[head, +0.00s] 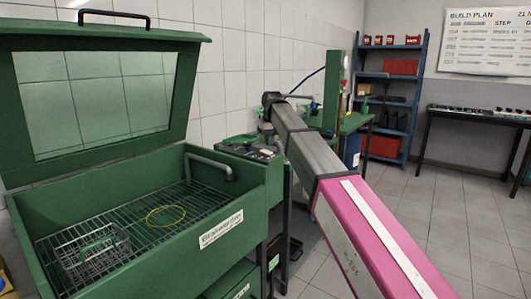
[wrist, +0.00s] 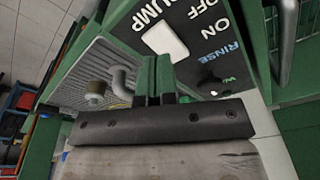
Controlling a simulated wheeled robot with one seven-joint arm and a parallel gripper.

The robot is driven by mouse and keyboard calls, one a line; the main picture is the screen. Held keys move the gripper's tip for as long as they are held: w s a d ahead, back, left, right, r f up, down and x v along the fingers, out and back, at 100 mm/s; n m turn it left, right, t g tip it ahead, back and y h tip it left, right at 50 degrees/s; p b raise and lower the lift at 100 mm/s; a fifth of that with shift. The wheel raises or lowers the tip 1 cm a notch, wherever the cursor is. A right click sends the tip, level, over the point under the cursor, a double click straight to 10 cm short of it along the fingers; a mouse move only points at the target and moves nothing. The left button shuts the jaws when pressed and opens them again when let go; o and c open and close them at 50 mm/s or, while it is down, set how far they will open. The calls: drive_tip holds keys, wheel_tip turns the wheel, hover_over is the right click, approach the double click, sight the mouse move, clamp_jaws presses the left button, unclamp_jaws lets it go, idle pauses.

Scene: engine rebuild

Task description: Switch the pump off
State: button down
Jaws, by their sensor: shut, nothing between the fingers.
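A dark knob (wrist: 211,86) is near RINSE. My gripper (wrist: 154,62) is shut and empty, its fingertips close below the white piece; contact is unclear.
The washer's windowed lid (head: 92,35) stands open. A wire basket (head: 92,250) and a yellow ring (head: 166,215) lie on its rack. A bent grey pipe (wrist: 122,82) rises left of my fingers. Blue shelves (head: 390,95) stand behind; the floor at right is clear.

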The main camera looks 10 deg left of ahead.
sight(269, 152)
drive_tip(key=shift+r, duration=2)
